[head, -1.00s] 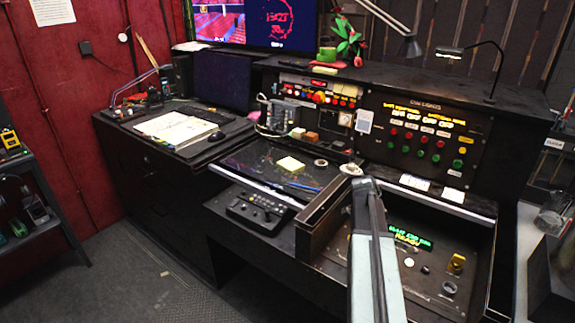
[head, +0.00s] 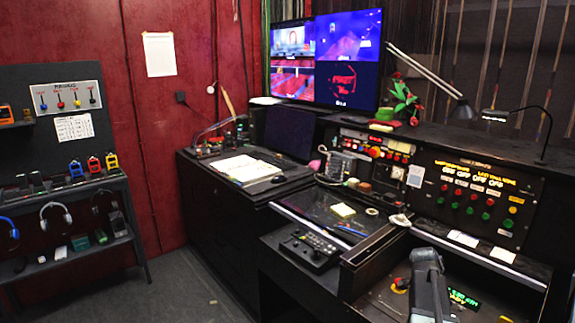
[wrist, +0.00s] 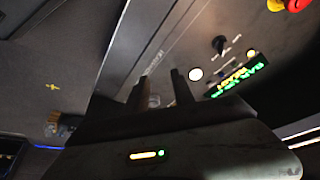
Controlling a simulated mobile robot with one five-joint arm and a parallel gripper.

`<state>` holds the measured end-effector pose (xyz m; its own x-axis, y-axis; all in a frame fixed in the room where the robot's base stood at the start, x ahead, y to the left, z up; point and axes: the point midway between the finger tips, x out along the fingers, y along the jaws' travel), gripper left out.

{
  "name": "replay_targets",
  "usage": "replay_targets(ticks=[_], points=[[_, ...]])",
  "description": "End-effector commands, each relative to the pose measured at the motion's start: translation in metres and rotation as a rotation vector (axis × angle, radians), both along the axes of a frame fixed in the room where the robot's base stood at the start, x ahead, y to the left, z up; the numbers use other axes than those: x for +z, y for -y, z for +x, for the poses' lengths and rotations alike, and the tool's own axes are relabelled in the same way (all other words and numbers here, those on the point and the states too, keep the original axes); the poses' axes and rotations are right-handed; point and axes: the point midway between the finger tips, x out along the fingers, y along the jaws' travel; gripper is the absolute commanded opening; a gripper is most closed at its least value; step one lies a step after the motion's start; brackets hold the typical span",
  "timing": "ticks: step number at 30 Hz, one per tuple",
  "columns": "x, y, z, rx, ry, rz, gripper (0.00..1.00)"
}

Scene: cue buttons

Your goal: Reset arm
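My gripper (wrist: 160,84) shows in the wrist view with its two dark fingers apart and nothing held between them. It is above the sunken panel of the console; I cannot tell the exact height. My arm (head: 428,285) stands at the lower right of the head view over this panel, and the gripper's fingers cannot be made out there. A lit green and yellow display (wrist: 237,77) is to the right of the fingers in the wrist view, with a white round button (wrist: 196,74) and a black knob (wrist: 219,44) near it. A red knob (wrist: 296,5) is at the top right.
Monitors (head: 330,60) stand behind. A shelf with headsets (head: 75,225) is at the left. Free floor (head: 180,290) lies between shelf and console.

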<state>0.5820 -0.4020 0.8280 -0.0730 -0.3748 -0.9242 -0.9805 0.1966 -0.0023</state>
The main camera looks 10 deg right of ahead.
Motion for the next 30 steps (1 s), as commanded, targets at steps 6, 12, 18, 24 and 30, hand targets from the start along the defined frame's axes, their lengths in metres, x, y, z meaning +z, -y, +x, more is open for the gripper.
replay_targets(ticks=[6, 12, 18, 24, 30], points=[[0.01, -0.041, 0.025, 0.074, 0.0, 0.001, 0.3], [0.019, -0.107, 0.048, 0.173, 0.007, 0.021, 0.3], [0.03, -0.213, 0.058, 0.415, -0.023, 0.09, 0.3], [0.04, -0.359, 0.025, 1.01, -0.149, 0.235, 0.3], [0.035, -0.4, -0.01, 1.546, -0.242, 0.342, 0.3]])
